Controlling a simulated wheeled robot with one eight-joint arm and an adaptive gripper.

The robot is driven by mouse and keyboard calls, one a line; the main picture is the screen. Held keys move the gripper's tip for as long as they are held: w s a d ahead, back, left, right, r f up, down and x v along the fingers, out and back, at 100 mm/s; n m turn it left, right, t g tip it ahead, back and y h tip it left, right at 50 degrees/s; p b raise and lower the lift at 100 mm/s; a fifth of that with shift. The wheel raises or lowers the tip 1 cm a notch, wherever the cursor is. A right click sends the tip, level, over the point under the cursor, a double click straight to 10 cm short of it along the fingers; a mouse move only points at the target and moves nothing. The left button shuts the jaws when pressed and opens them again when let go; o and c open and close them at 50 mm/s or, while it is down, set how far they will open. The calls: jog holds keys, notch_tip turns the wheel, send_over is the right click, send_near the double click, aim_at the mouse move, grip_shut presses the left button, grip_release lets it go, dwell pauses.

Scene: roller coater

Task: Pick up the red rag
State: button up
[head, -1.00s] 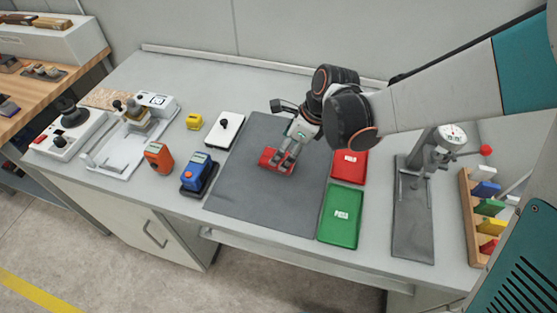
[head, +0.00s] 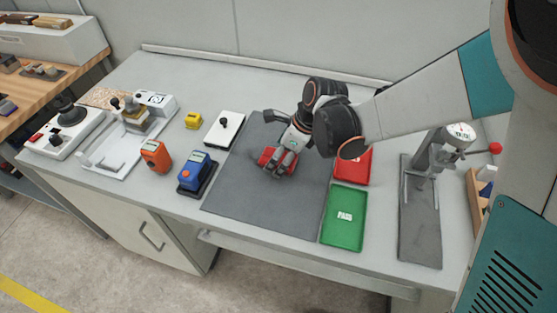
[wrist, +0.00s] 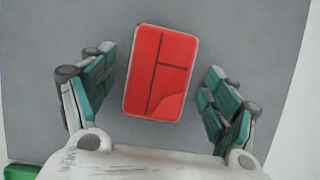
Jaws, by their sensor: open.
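The red rag (head: 264,157) lies flat on the dark grey mat (head: 240,195) in the head view, partly hidden behind my gripper. In the wrist view the rag (wrist: 160,73) is a red folded rectangle with dark crease lines, slightly tilted. My gripper (wrist: 160,100) is open, with one finger on each side of the rag and a gap to it on both sides. In the head view my gripper (head: 280,170) is low over the mat at the rag. I cannot tell its exact height above the mat.
Right of the mat are a red tray (head: 352,165) and a green tray (head: 343,232). A dial gauge stand (head: 420,210) stands further right. Left of the mat are a blue device (head: 197,172), an orange device (head: 155,156) and a white plate with a black knob (head: 224,130).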

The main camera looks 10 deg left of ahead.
jog(key=shift+f, duration=0.2)
dwell(0.4)
jog(key=c, duration=1.1)
